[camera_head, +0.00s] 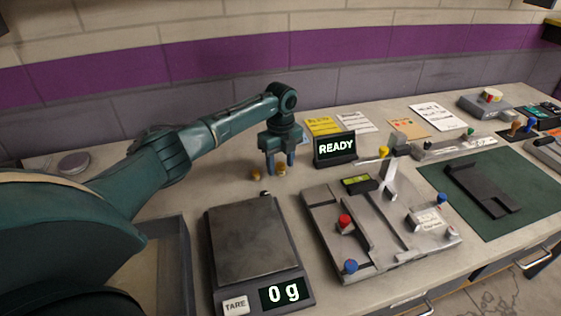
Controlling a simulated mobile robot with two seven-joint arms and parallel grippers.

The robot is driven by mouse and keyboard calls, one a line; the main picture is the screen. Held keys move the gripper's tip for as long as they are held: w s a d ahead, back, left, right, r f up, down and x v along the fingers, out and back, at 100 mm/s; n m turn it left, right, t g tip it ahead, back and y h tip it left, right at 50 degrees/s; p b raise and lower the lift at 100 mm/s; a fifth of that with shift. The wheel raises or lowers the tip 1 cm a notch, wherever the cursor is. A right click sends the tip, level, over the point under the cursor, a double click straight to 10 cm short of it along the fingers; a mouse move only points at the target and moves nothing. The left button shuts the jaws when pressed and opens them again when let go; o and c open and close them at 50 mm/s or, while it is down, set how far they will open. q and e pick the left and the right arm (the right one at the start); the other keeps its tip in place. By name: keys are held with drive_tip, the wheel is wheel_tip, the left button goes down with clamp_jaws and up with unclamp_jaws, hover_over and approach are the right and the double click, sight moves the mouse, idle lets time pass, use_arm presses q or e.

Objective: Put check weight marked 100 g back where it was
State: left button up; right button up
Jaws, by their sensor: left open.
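Small brass-coloured weights stand on the worktop behind the scale. One weight (281,170) is between or just behind the fingertips of my left gripper (280,164); I cannot tell which, or whether they touch. Another weight (256,174) is just left of the fingers. The marks are too small to read, so I cannot tell which is 100 g. My left gripper points down with its fingers apart. The scale (248,240) has a bare plate, and its display (284,293) reads 0 g. My right gripper is not in view.
A small dark piece with a light top (265,194) is at the scale's back edge. A READY display (335,148) stands right of the gripper. A grey slotted fixture (325,225) with coloured knobs is right of the scale. A green mat (530,190) lies farther right.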

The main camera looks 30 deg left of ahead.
sight(281, 164)
use_arm(q)
wheel_tip(281, 164, up, 12)
drive_tip(key=shift+r, duration=0.15)
idle(0.5)
idle(0.4)
